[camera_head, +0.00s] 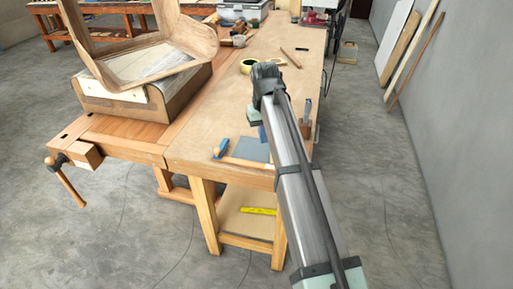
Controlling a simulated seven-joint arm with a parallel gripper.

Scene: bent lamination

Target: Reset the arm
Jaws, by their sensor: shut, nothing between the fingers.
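My arm reaches up from the lower right over the near end of the workbench. Its dark wrist bends down at the far end, and my gripper (254,117) hangs there over the bench top, partly hidden behind the arm. It is shut, and no object shows in it. The bent wooden lamination (178,42), a curved pale shell, rests on the brown block-shaped form (165,100) on the bench at the left, apart from my gripper.
The workbench top (215,105) holds a roll of tape (249,66), a pencil-like stick (291,57), a blue-grey sheet (250,149) and a blue-ended tool (221,148) near the front edge. A vise (75,162) juts out left. Boards lean on the right wall. Floor at right is mostly clear.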

